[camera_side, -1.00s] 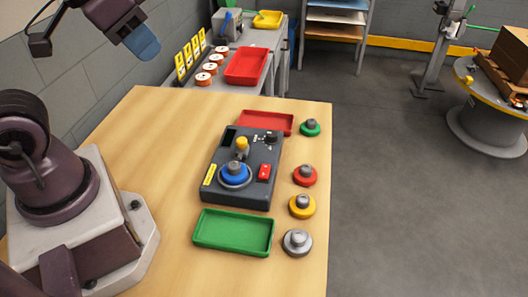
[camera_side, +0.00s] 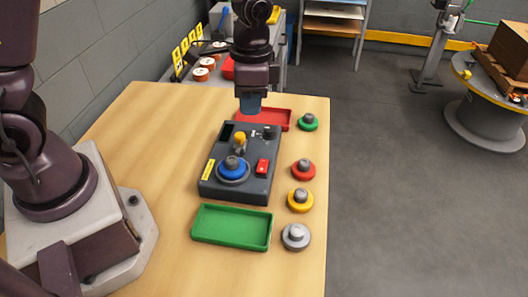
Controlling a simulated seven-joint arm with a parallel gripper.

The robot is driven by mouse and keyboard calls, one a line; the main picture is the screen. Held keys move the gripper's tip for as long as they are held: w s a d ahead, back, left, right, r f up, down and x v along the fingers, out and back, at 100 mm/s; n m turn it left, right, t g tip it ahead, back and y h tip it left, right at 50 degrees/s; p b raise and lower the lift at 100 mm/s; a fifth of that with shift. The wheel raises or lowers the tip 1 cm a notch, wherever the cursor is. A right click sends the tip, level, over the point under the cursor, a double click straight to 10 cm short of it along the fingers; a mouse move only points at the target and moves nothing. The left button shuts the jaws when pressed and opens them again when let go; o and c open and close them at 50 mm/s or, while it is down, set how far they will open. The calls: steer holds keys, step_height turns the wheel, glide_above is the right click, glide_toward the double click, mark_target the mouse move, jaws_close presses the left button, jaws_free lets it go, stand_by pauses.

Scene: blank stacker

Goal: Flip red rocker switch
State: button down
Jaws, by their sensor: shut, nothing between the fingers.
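The red rocker switch (camera_side: 262,167) sits on the right part of a dark grey control box (camera_side: 232,191) on the wooden table. Which way the rocker is tipped is too small to tell. The box also carries a blue button with a grey knob (camera_side: 233,168), a yellow-topped lever (camera_side: 240,140) and a black dial (camera_side: 269,131). My gripper (camera_side: 250,111) is shut and empty, pointing down with blue fingertips. In the picture it appears above the back edge of the box, up and left of the red switch and apart from it.
A red tray (camera_side: 277,120) lies behind the box and a green tray (camera_side: 231,239) in front. Green (camera_side: 308,122), red (camera_side: 303,169), yellow (camera_side: 300,199) and grey (camera_side: 295,237) knobbed discs line the table's right edge. Bare table (camera_side: 160,140) lies left of the box.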

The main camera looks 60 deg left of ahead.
mark_target(264, 161)
steer(key=w+m, duration=0.2)
steer(key=shift+w+d+f+m+t, duration=0.1)
steer(key=shift+w+d+m+t, duration=0.15)
steer(key=shift+w+m+t, duration=0.1)
steer(key=shift+f, duration=0.1)
step_height(264, 161, down, 14)
steer(key=shift+r, duration=0.1)
stand_by(0.4)
